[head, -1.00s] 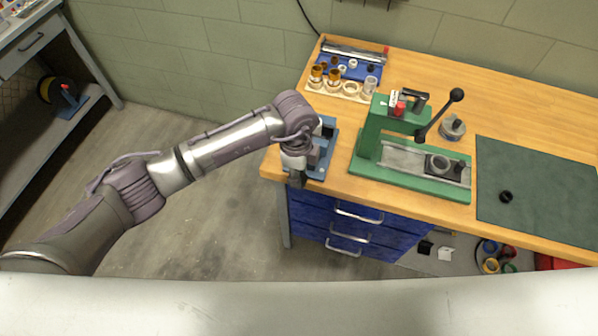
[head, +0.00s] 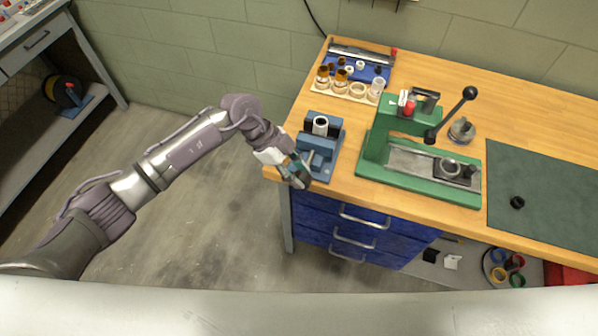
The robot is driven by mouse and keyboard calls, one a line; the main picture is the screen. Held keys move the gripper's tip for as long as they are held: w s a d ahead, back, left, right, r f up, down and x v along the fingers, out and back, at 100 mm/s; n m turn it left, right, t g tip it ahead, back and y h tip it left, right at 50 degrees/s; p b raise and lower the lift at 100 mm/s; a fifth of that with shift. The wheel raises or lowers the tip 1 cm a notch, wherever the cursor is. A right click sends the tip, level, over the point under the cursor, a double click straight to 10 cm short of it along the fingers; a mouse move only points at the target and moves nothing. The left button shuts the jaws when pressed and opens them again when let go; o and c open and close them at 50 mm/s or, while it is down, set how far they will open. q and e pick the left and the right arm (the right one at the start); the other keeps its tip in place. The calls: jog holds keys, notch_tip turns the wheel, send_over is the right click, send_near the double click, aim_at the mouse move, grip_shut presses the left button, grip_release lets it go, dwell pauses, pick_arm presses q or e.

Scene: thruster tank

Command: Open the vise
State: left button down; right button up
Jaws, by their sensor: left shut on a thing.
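The blue vise (head: 327,160) is fixed at the left end of the wooden workbench. A light metal cylinder (head: 320,126) stands upright at its jaws; I cannot tell how tightly it is held. My left gripper (head: 301,176) is at the front of the vise, by the bench's front left edge. It is shut on the vise handle, which is mostly hidden by the fingers. My right gripper is not in view.
A green press (head: 420,181) with a black-knobbed lever stands right of the vise. Behind the vise is a rack of small parts (head: 350,90). A dark green mat (head: 550,205) lies at the right. Blue drawers (head: 345,233) are below the bench top.

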pick_arm(q)
jog(key=shift+s+a+f, duration=0.1)
jog(key=shift+s+f, duration=0.2)
jog(key=shift+s, duration=0.05)
jog(key=c, duration=0.9)
grip_release()
jog(key=shift+r, duration=0.2)
jog(key=shift+w+a+r, duration=0.15)
jog(key=shift+w+r, duration=0.05)
jog(key=shift+r, duration=0.05)
jog(key=v, duration=1.1)
jog(key=shift+a+r, duration=0.15)
jog(key=shift+a, duration=0.05)
